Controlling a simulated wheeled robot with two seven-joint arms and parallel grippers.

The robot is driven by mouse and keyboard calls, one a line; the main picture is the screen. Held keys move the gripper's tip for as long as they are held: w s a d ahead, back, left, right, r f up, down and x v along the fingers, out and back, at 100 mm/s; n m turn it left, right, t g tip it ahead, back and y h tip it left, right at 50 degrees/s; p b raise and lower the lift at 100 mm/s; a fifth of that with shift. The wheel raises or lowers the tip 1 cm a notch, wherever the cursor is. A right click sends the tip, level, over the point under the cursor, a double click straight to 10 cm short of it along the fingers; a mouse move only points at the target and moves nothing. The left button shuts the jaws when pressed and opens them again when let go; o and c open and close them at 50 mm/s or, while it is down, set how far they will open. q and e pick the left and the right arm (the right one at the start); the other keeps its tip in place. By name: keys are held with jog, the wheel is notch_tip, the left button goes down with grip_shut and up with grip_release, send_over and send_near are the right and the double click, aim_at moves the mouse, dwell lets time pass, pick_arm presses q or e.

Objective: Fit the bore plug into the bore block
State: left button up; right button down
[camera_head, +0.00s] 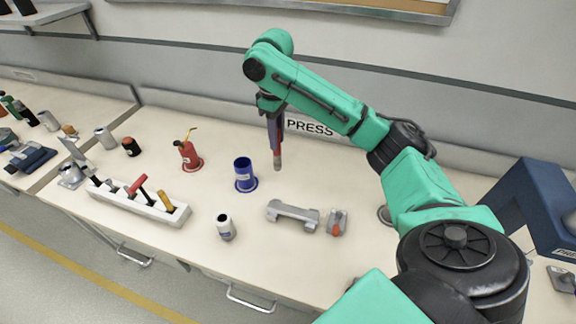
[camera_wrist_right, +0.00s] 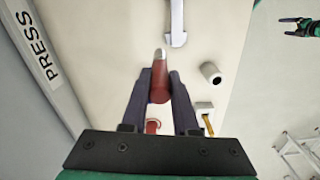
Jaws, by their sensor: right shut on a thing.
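My right gripper (camera_head: 275,125) is above the bench, pointing down. It is shut on a red, tapered piece with a grey tip, probably the bore plug (camera_wrist_right: 160,86); the grey tip also shows in the head view (camera_head: 278,164). The plug hangs clear of the bench, tip down. A grey bar with raised ends (camera_head: 293,214) lies on the bench, lower right of the tip; it may be the bore block, but no bore is clear. Its end shows in the wrist view (camera_wrist_right: 176,38). My left gripper (camera_wrist_right: 291,25) shows small in the wrist view, open and empty.
A blue cup (camera_head: 244,174) and a red cup (camera_head: 189,155) stand left of the plug. A white tool holder (camera_head: 140,201), a grey cylinder with a dark top (camera_head: 225,227) and a small grey-and-orange item (camera_head: 337,222) are nearby. A blue press (camera_head: 545,200) stands right.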

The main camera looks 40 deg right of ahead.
aim_at(279, 156)
jog(key=f, duration=0.3)
jog(key=f+p, duration=0.1)
jog(key=f, duration=0.1)
jog(key=shift+s+f, duration=0.35)
jog(key=shift+s, duration=0.05)
pick_arm(q)
jog(key=shift+s+r+p, duration=0.35)
jog(key=shift+r+p, duration=0.25)
jog(key=shift+r, duration=0.15)
pick_arm(e)
notch_tip(279, 156, down, 11)
jog(key=shift+w, duration=0.3)
jog(key=shift+r, duration=0.1)
jog(key=c, duration=0.7)
grip_release()
pick_arm(q)
jog(key=shift+s, duration=0.25)
